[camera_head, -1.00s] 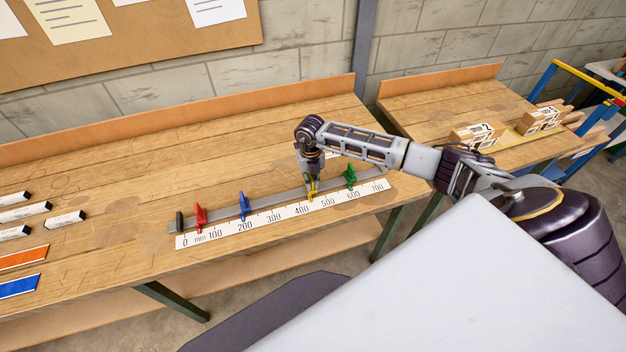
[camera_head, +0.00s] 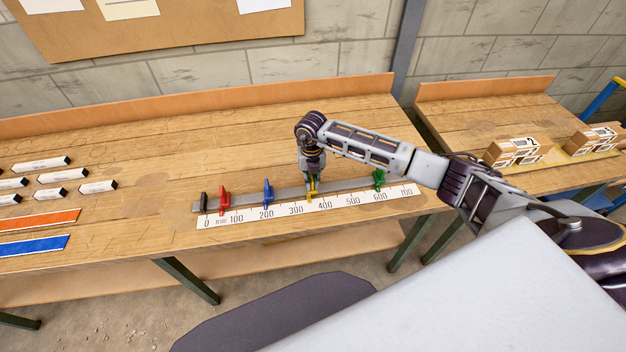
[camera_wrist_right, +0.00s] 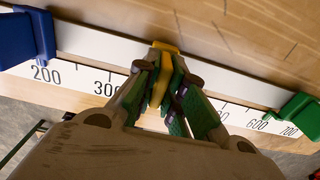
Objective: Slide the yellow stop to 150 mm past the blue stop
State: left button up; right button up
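The yellow stop (camera_head: 311,196) stands on the grey rail (camera_head: 340,187) between the 300 and 400 marks of the white scale (camera_head: 338,201). The blue stop (camera_head: 267,194) stands to its left, near the 200 mark. My right gripper (camera_head: 312,182) reaches down onto the yellow stop. In the right wrist view the fingers of my right gripper (camera_wrist_right: 166,98) close on both sides of the yellow stop (camera_wrist_right: 164,47), hiding the scale marks around 400. The blue stop (camera_wrist_right: 22,38) shows at the upper left there. My left gripper is not in view.
A red stop (camera_head: 224,199) and a black end piece (camera_head: 204,201) sit left of the blue stop. A green stop (camera_head: 379,179) stands near 600, close to my right arm. Black-and-white labelled blocks (camera_head: 62,174) and orange and blue strips lie at the left.

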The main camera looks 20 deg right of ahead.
aim_at(311, 178)
jog(key=o, duration=0.4)
jog(key=shift+c, duration=0.2)
jog(key=shift+r, duration=0.15)
notch_tip(311, 178, up, 12)
dwell(0.5)
jog(key=shift+a+f, duration=0.1)
jog(key=shift+f, duration=0.1)
